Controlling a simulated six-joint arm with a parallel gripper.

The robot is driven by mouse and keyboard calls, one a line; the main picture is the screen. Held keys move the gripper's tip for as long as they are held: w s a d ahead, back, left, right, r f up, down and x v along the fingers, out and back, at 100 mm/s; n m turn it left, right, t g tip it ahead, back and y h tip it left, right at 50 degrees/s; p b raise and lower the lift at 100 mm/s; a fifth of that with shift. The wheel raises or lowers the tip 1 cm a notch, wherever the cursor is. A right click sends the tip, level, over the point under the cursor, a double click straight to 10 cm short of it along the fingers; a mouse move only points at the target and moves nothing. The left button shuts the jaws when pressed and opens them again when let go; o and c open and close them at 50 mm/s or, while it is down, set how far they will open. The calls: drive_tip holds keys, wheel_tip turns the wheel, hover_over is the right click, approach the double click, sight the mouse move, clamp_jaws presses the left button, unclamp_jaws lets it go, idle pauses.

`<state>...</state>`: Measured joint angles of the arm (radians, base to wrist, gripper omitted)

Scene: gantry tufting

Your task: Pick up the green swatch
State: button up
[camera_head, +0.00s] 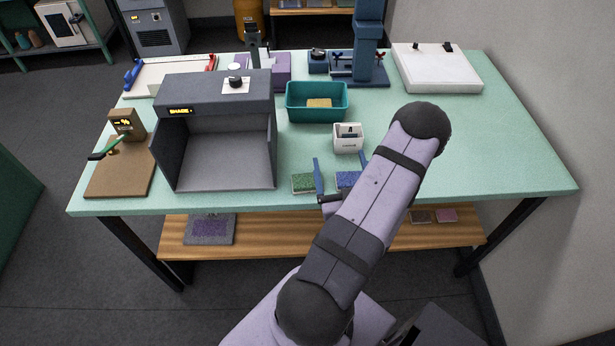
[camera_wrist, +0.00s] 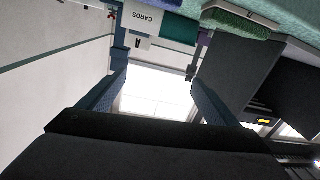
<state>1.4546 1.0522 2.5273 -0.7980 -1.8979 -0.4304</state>
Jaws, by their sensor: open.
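The green swatch (camera_head: 303,183) lies flat near the front edge of the mint table, left of a blue swatch (camera_head: 346,180). In the wrist view the green swatch (camera_wrist: 241,23) shows at the top right, outside the space between the fingers. My gripper (camera_wrist: 160,74) is open with nothing between its fingers. In the head view one blue finger stands just right of the green swatch, between it and the blue swatch. My arm hides much of the rest of the gripper. I cannot tell whether the finger touches either swatch.
A grey open-fronted booth (camera_head: 225,162) stands close left of the green swatch. A white card box (camera_head: 348,139) and a teal tray (camera_head: 301,113) stand behind the swatches. A brown board (camera_head: 118,182) lies at the far left.

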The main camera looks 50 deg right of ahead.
sight(309, 183)
drive_tip(key=a+f+y, duration=0.1)
drive_tip(key=a+f, duration=0.1)
drive_tip(key=f, duration=0.1)
drive_tip(key=w+a+f+y, duration=0.1)
drive_tip(key=a+f, duration=0.2)
drive_tip(key=w+a+f+y, duration=0.1)
drive_tip(key=a+f, duration=0.2)
drive_tip(key=shift+f+g, duration=0.2)
drive_tip(key=shift+g, duration=0.2)
drive_tip(key=shift+x, duration=1.1)
drive_tip(key=shift+w+d+r, duration=0.1)
drive_tip(key=shift+r+x, duration=0.1)
drive_tip(key=shift+x, duration=1.15)
drive_tip(key=shift+r+x, duration=0.15)
drive_tip(key=shift+x, duration=1.1)
drive_tip(key=shift+d, duration=0.1)
drive_tip(key=c, duration=0.8)
